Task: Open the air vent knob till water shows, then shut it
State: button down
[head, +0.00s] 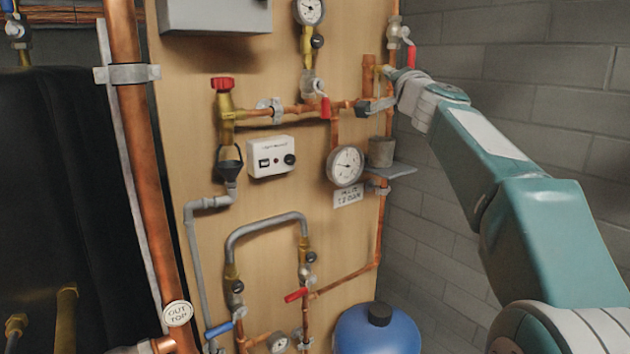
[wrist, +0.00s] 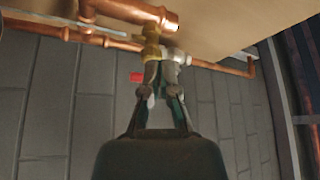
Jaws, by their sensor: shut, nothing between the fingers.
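A short upright copper stub (head: 369,72) with a small brass fitting (head: 381,70) stands at the top right of the wooden board; this looks like the air vent. Its knob is too small or too hidden to make out. My gripper (head: 376,105) is just below this fitting, at the right end of the copper pipe. In the wrist view my gripper (wrist: 162,80) is shut and empty, with its tips close to a brass fitting (wrist: 151,45) and a silvery part (wrist: 176,56). I cannot tell whether they touch. No water shows.
A grey cup (head: 381,152) stands on a small shelf (head: 392,171) under my gripper, beside a pressure gauge (head: 346,165). A red lever (head: 411,57) is above right. A red-capped valve (head: 222,84) is at left. A block wall (head: 490,60) is behind the arm.

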aim_at(379, 75)
jog(key=s+d, duration=0.2)
jog(key=shift+s, duration=0.3)
jog(key=w+a+f, duration=0.2)
jog(key=w, duration=0.3)
jog(key=shift+w+a, duration=0.3)
dwell(0.4)
jog(key=shift+d+r, duration=0.2)
jog(key=shift+r, duration=0.15)
dwell(0.8)
jog(key=shift+a+r, duration=0.1)
jog(key=shift+a, duration=0.05)
jog(key=shift+s+a+r, duration=0.1)
jog(key=shift+r, duration=0.15)
jog(key=shift+s+a+r, duration=0.1)
jog(key=shift+a+r, duration=0.05)
jog(key=shift+r, duration=0.25)
dwell(0.6)
